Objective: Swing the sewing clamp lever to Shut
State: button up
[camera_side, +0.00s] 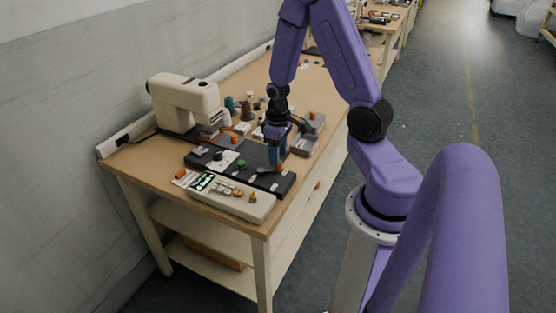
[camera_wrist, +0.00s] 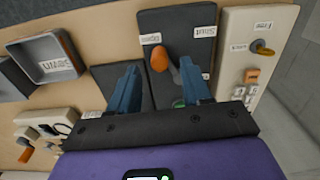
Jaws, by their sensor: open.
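The clamp lever sits on a dark panel (camera_side: 215,162). Its orange knob (camera_wrist: 159,58) shows in the wrist view, with a grey lever arm (camera_wrist: 174,68) running right from it. Two small white labels flank the knob; the one at the right (camera_wrist: 204,31) seems to read Shut upside down, and the left one (camera_wrist: 150,38) is hard to read. My gripper (camera_wrist: 159,68) is open, its blue fingers apart on either side of the knob in the picture. In the side view my gripper (camera_side: 276,166) is low over the panel's right end. Contact cannot be told.
A pale control box (camera_side: 232,198) with buttons lies along the panel's front. A sewing machine (camera_side: 185,102) stands at the back left by the wall. Thread spools (camera_side: 247,112) and a grey open tray (camera_wrist: 48,60) are nearby. The bench edge is close.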

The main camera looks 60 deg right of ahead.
jog(key=shift+f, duration=1.5)
grip_shut()
